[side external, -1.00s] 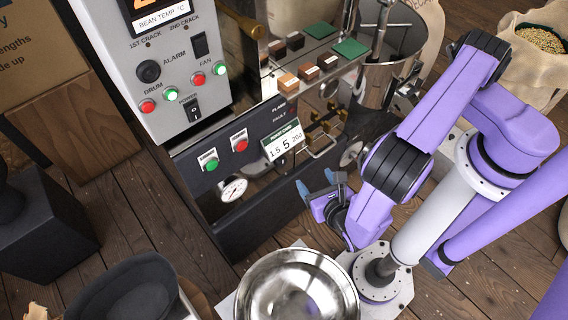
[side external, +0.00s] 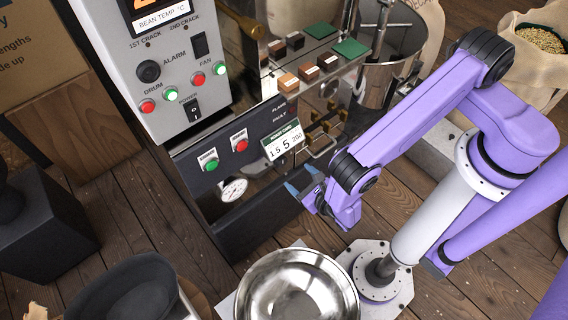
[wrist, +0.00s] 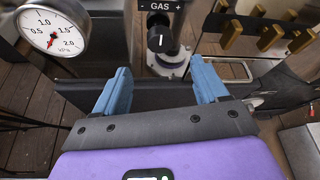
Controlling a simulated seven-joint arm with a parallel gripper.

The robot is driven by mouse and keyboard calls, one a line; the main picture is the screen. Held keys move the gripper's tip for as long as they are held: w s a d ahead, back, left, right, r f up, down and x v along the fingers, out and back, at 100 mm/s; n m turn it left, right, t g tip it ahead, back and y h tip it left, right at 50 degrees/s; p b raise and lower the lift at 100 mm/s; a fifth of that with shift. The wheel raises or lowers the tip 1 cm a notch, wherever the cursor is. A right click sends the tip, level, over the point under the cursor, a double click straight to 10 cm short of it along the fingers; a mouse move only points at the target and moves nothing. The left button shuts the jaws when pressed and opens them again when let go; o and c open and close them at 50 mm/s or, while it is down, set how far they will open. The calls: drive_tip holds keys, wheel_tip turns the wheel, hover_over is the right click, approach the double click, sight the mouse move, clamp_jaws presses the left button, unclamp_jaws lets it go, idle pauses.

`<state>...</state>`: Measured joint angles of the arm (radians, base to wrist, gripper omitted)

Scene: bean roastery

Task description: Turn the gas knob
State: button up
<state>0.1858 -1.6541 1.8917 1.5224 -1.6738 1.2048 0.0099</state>
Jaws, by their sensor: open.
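The gas knob (wrist: 161,39) is black with a white pointer line and sits under a "GAS" label with minus and plus signs in the wrist view. Its pointer line looks roughly upright. My gripper (wrist: 159,82) has its two blue fingers spread wide, with the knob ahead of the gap between them. The fingers appear to be short of the knob and not touching it. In the side view my gripper (side external: 302,180) is low in front of the roaster's dark front panel. I cannot make out the knob there.
A pressure gauge (wrist: 53,30) is left of the knob; it also shows in the side view (side external: 234,189). Several brass handles (wrist: 270,37) are to the right. A steel bowl (side external: 297,287) stands below my gripper. A green button (side external: 208,160) and a red button (side external: 240,145) are on the panel.

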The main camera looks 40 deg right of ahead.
sight(283, 163)
drive_tip(key=x, duration=0.9)
drive_tip(key=shift+w+f, duration=0.15)
drive_tip(key=shift+w, duration=0.2)
drive_tip(key=c, duration=1.1)
